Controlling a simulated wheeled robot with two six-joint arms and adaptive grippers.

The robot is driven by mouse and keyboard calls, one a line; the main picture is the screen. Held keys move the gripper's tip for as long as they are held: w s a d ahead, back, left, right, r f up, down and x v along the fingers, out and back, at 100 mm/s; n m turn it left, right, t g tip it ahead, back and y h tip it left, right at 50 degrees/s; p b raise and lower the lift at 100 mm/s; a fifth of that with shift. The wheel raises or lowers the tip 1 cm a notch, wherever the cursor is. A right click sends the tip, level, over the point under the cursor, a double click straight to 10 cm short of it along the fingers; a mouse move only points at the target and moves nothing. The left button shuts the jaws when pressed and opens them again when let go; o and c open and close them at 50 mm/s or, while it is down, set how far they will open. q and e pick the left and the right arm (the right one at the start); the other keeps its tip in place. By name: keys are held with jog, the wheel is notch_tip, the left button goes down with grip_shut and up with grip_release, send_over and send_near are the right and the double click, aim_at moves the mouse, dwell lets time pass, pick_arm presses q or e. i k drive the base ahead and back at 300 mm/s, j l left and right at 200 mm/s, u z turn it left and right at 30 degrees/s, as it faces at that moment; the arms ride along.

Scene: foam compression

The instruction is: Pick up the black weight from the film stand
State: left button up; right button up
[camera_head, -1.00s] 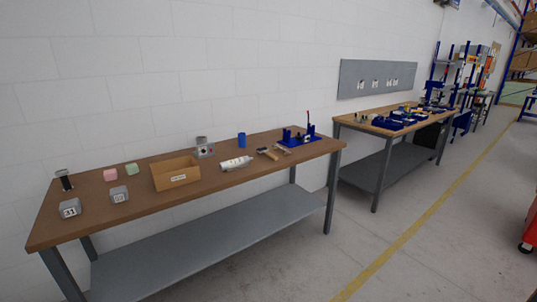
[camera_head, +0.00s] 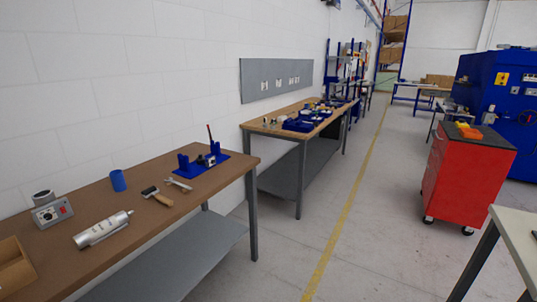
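I make out no black weight and no film stand in the current head view. Neither of my grippers is in view. The brown worktable (camera_head: 135,215) runs along the white wall at the left, with its left end cut off by the picture edge. On its visible part are a cardboard box (camera_head: 14,268), a small grey device with a round top (camera_head: 50,211), a blue cup (camera_head: 118,181), a silver cylinder (camera_head: 102,230), a wooden-handled tool (camera_head: 156,197), a metal tool (camera_head: 178,184) and a blue fixture (camera_head: 201,164).
A second table (camera_head: 286,128) with blue trays stands beyond the first. A red cabinet (camera_head: 462,178) stands at the right, with a blue machine (camera_head: 503,90) behind it. A pale table edge (camera_head: 512,240) is at the lower right. The grey floor (camera_head: 385,240) between is clear.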

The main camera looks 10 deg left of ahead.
aim_at(200, 160)
jog(key=i+l+z, duration=0.1)
jog(key=i+z, duration=0.2)
jog(key=i, duration=1)
jog(key=i+u, duration=0.3)
jog(key=u, duration=0.15)
jog(key=i+l+u, duration=0.2)
jog(key=u, duration=0.25)
jog(key=i+l+u, duration=0.25)
jog(key=u, duration=0.2)
jog(key=i+l+u, duration=0.25)
jog(key=l+u, duration=0.2)
jog(key=i+l+u, duration=0.2)
jog(key=u, duration=0.25)
jog(key=k+l, duration=0.05)
jog(key=l, duration=0.05)
